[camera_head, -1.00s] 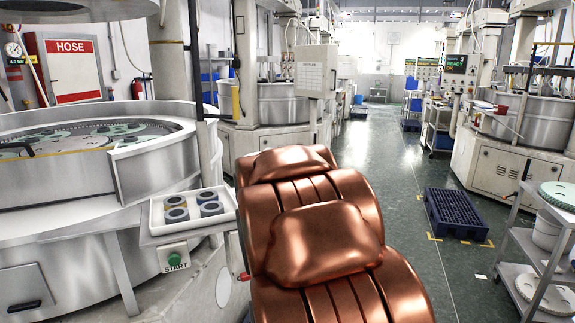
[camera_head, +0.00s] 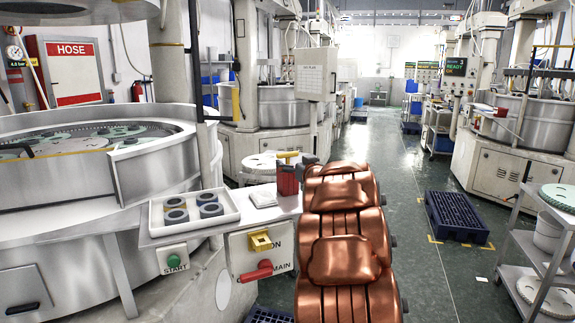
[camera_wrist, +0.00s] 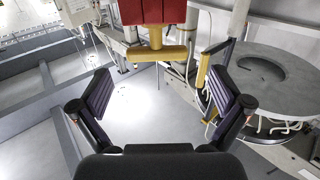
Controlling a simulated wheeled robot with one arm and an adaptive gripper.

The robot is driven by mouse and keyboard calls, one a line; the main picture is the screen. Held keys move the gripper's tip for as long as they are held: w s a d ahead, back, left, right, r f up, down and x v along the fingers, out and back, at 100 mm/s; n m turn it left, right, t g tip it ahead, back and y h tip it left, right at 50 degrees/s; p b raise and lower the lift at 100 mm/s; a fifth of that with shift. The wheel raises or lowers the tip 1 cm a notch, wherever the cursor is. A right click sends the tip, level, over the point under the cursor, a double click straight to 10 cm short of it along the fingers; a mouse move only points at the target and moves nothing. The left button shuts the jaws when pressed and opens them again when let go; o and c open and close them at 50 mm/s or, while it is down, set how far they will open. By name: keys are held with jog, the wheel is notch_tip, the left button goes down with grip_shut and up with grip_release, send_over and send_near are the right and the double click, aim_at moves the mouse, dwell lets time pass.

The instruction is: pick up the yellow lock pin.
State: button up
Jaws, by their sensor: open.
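The yellow lock pin (camera_head: 287,155) appears as a T-shaped yellow piece on top of a red block (camera_head: 287,182) at the right end of the grey shelf. In the wrist view the pin's yellow crossbar (camera_wrist: 157,53) lies ahead of my gripper (camera_wrist: 163,88), near the upper middle, with the red block (camera_wrist: 152,12) behind it. The two dark ribbed fingers are spread wide with nothing between them. The crossbar is beyond the fingers, and no contact shows. In the head view my copper arm hides most of the gripper.
A white tray (camera_head: 231,216) with several dark rings stands left on the shelf, beside a white cloth (camera_head: 262,197). Below are a green START button (camera_head: 174,261) and a panel with a yellow bracket (camera_head: 260,240) and red handle (camera_head: 256,272). A yellow post (camera_wrist: 203,70) rises at right.

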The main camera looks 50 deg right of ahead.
aim_at(289, 158)
jog(key=shift+w+d+f, duration=0.15)
jog(key=shift+w+d, duration=0.05)
jog(key=shift+w, duration=0.4)
jog(key=shift+p+x, duration=0.75)
jog(key=shift+x, duration=1.8)
jog(key=shift+d+f, duration=0.1)
jog(key=shift+d, duration=0.1)
jog(key=c, duration=1.1)
